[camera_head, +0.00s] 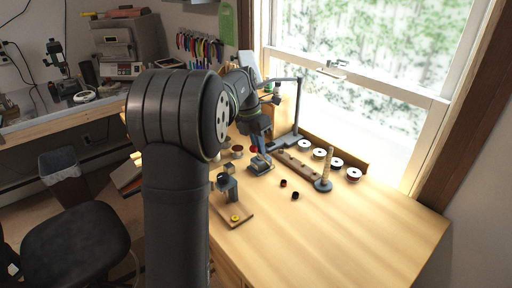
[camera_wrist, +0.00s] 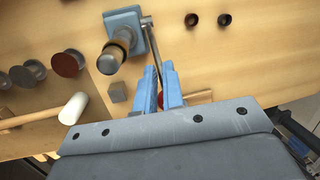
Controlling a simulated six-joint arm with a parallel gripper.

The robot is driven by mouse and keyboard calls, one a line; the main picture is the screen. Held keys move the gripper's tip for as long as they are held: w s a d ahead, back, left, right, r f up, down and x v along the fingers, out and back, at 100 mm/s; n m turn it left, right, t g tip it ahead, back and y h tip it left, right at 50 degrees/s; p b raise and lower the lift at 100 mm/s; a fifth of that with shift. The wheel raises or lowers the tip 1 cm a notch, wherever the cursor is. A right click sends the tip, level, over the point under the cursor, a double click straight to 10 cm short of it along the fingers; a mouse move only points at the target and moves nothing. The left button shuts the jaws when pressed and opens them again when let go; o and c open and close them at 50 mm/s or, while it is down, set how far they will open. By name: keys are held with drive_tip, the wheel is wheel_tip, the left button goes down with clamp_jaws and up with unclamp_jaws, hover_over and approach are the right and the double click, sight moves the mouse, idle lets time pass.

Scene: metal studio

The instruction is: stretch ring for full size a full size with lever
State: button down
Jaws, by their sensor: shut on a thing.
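The ring stretcher (camera_wrist: 128,18) has a blue-grey square base and a dark tapered post (camera_wrist: 112,58) with a coppery band near its upper part. I cannot tell clearly whether that band is the ring. A thin metal lever (camera_wrist: 153,45) runs from the base to my gripper (camera_wrist: 160,84), whose blue fingers are shut on it. In the head view the stretcher (camera_head: 262,163) stands on the bench beneath my gripper.
Two small dark cups (camera_wrist: 193,19) (camera_wrist: 224,19) lie near the stretcher. A wooden mandrel on a stand (camera_head: 325,170) and spools (camera_head: 353,174) are by the window. The front right bench (camera_head: 350,235) is clear.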

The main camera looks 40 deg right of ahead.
drive_tip(key=shift+s+d+f, duration=0.15)
drive_tip(key=shift+s+d, duration=0.05)
drive_tip(key=shift+s, duration=0.05)
drive_tip(key=c, duration=1.5)
unclamp_jaws()
drive_tip(key=shift+c, duration=0.2)
drive_tip(key=shift+w, duration=0.15)
drive_tip(key=shift+a+r, duration=0.1)
drive_tip(key=shift+r, duration=0.35)
drive_tip(key=v, duration=1.6)
drive_tip(key=shift+r, duration=0.3)
drive_tip(key=shift+f, duration=0.1)
drive_tip(key=x, duration=1.7)
drive_tip(key=shift+w+a+f, duration=0.1)
